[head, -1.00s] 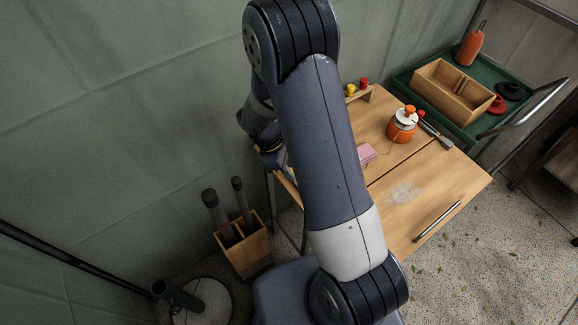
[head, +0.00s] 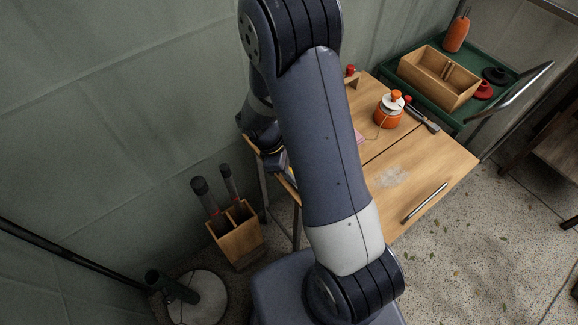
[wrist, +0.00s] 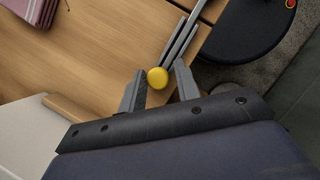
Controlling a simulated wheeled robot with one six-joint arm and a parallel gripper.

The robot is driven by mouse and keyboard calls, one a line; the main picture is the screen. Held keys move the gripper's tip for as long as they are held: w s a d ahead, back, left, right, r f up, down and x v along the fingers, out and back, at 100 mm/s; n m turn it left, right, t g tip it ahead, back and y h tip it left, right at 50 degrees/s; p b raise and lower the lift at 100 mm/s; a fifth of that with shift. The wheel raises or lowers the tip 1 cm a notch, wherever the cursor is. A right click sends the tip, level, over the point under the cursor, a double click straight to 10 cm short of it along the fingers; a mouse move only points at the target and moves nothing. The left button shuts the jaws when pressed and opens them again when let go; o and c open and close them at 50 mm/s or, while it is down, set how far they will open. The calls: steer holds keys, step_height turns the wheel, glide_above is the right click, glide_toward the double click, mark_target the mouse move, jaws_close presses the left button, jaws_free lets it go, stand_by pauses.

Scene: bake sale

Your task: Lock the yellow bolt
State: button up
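The yellow bolt shows its round yellow knob (wrist: 157,77) in the wrist view, beside parallel silver metal bars (wrist: 181,40) at the edge of the wooden table. My gripper (wrist: 161,69) is open, with one finger on each side of the knob, near the fingertips. A gap shows between the knob and each finger; I cannot tell the difference in height. In the head view my own arm hides most of the table's left side, and I cannot make out the bolt there.
The wooden table (head: 430,165) holds an orange pot with a white lid (head: 389,112) and a metal rod (head: 424,203). A green tray (head: 452,118) with a wooden box (head: 438,80) stands behind. A wooden holder (head: 235,240) with dark-handled tools stands on the floor, left of the table.

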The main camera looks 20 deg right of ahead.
steer(key=shift+o, duration=1.3)
steer(key=shift+w, duration=0.1)
steer(key=v, duration=1)
steer(key=shift+a+r, duration=0.15)
steer(key=shift+r, duration=0.2)
